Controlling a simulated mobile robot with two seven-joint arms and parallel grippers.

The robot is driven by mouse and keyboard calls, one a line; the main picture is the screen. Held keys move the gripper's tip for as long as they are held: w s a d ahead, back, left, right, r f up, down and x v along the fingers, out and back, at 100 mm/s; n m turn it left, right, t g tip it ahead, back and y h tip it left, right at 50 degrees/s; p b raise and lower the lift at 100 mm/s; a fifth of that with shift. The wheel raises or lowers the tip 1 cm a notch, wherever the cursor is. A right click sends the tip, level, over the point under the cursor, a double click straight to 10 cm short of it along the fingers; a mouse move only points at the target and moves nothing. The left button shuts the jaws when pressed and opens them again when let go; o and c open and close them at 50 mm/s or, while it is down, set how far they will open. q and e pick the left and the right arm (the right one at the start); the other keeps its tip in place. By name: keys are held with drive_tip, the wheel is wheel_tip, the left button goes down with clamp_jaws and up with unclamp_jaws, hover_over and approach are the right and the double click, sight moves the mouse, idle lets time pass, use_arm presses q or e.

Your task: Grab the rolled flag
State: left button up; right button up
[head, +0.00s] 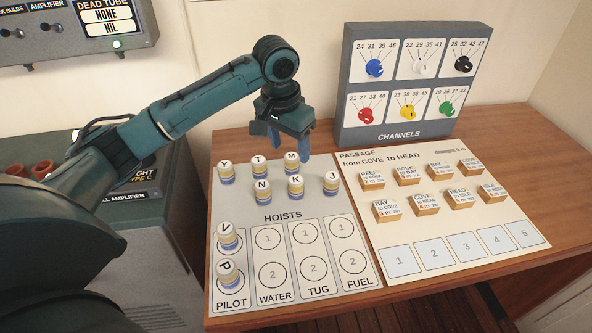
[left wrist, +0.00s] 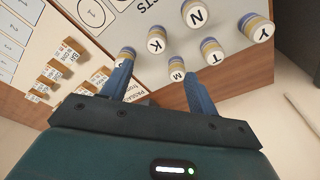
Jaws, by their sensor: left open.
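Several short upright rolls with white lettered tops and blue and yellow bands stand on the hoists board; the frames do not show which is the task's rolled flag. Rolls Y (head: 226,176), T (head: 259,168), M (head: 292,164), N (head: 263,192), K (head: 295,187) and J (head: 331,185) are grouped at the back. Rolls V (head: 228,240) and P (head: 230,275) stand in the pilot column. My left gripper (head: 290,146) is open and empty, just above and behind M. In the left wrist view, roll M (left wrist: 176,70) shows between its fingers. My right gripper is out of view.
The hoists board (head: 325,212) lies on a wooden table (head: 500,125). A passage board (head: 445,228) with several small labelled blocks lies to its right. An upright channels panel (head: 400,135) with coloured knobs stands behind. A grey cabinet (head: 165,255) stands left.

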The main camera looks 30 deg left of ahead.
sight(296, 180)
use_arm(q)
drive_tip(key=f, duration=0.5)
drive_tip(key=w+f, duration=0.1)
drive_tip(key=f, duration=0.1)
drive_tip(key=shift+d+f, duration=0.15)
drive_tip(key=shift+f, duration=0.15)
drive_tip(key=shift+w+d+f+p, duration=0.1)
drive_tip(key=shift+d+f+p, duration=0.15)
drive_tip(key=shift+f, duration=1.1)
drive_tip(key=shift+w+d+f+p, duration=0.1)
drive_tip(key=shift+d+f+p, duration=0.1)
drive_tip(key=shift+f, duration=1.15)
drive_tip(key=shift+c, duration=0.2)
